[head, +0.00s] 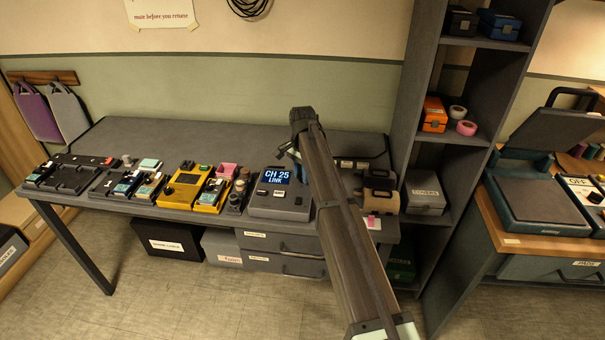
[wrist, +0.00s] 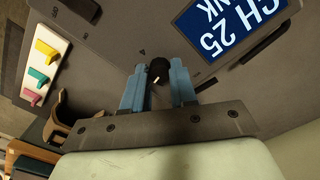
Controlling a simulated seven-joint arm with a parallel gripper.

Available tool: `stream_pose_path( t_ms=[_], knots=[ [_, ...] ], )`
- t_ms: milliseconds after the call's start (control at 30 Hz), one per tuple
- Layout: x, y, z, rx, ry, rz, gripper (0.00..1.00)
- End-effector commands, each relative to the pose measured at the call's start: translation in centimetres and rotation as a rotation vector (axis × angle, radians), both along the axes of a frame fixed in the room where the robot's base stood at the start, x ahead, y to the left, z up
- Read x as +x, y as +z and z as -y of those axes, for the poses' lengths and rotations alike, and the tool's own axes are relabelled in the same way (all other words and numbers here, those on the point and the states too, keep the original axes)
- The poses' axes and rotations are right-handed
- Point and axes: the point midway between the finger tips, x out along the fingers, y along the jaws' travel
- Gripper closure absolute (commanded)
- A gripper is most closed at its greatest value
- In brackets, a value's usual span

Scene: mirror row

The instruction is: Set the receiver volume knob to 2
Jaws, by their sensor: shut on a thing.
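The receiver (head: 266,204) is a grey sloped box on the bench, its lit blue display reading "CH 25 LINK". The display (wrist: 228,28) also shows at the upper right of the wrist view. A small black knob (wrist: 159,68) with a white pointer mark sits on the grey panel. My gripper (wrist: 159,76) has its two blue fingers on either side of the knob, shut on it. The white mark points toward the bottom of the wrist view, slightly left. One tiny panel mark beside the knob is too small to read surely. In the head view, my arm hides the knob.
Yellow pedal gear (head: 183,190) and other small devices line the bench left of the receiver. A brown holder (head: 378,190) stands to the right, near a dark shelf unit (head: 408,110). In the wrist view, coloured tabs (wrist: 41,72) lie at the left.

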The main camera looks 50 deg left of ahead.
Motion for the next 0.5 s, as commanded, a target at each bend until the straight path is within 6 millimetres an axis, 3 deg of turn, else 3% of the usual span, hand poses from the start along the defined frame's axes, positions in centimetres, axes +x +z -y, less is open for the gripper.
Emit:
stream_pose_path(
  t_ms=[500],
  knots=[
    [0.16,0.08,-0.11,0.003,-0.161,0.004,1.00]
  ],
)
